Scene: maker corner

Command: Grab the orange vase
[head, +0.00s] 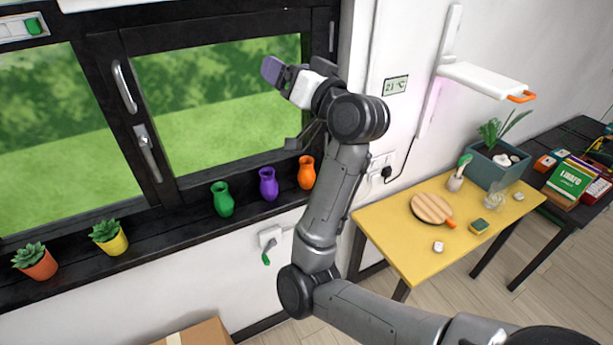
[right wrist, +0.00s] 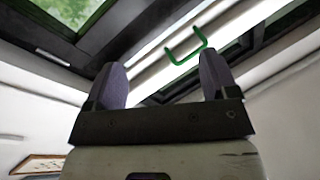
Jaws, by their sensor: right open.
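The orange vase (head: 306,174) stands upright on the dark window sill in the head view, at the right end of a row of three vases. The purple vase (head: 268,184) and the green vase (head: 222,199) stand to its left. My right gripper (head: 272,72) is up in front of the window pane in the head view, well above the vases in the picture and apart from them. In the right wrist view its two fingers (right wrist: 162,80) are spread with nothing between them. No vase shows in that view. My left gripper is not in view.
My right arm rises just right of the orange vase. Two potted succulents (head: 109,237) stand further left on the sill (head: 165,226). Window handles (head: 147,152) jut from the frame. A yellow table (head: 390,235) with a round board (head: 431,208) stands at right. A green hook (right wrist: 186,50) shows overhead.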

